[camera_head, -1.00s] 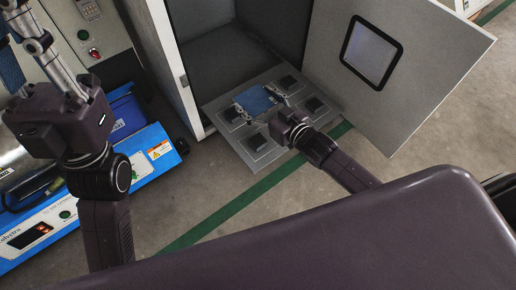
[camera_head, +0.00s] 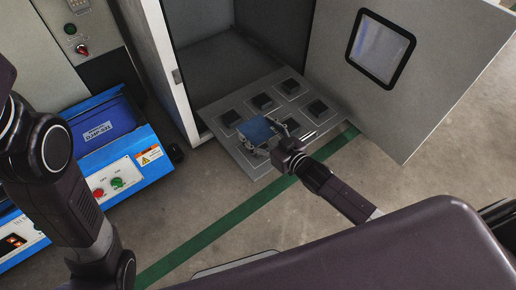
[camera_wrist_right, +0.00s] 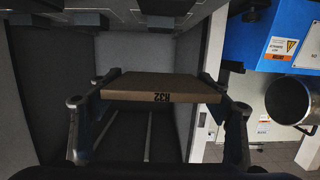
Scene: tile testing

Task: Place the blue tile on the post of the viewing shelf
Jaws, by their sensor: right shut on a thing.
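The blue tile (camera_head: 256,131) is held out over the near-left part of the viewing shelf (camera_head: 247,161). My right gripper (camera_head: 266,138) is shut on it by two opposite edges. In the right wrist view the tile (camera_wrist_right: 160,88) shows a brown face and a front edge marked H32, between the two fingers (camera_wrist_right: 160,97). The shelf carries several dark square posts, such as the back-left post (camera_head: 230,118) and the near-right post (camera_head: 317,109). The post under the tile is hidden, and I cannot tell whether they touch. My left gripper is out of view; only its arm shows.
The shelf juts from an open grey cabinet (camera_head: 205,52). Its windowed door (camera_head: 430,75) stands open at the right. A blue machine (camera_head: 120,140) with buttons is at the left. The floor in front is clear, crossed by a green line (camera_head: 225,222).

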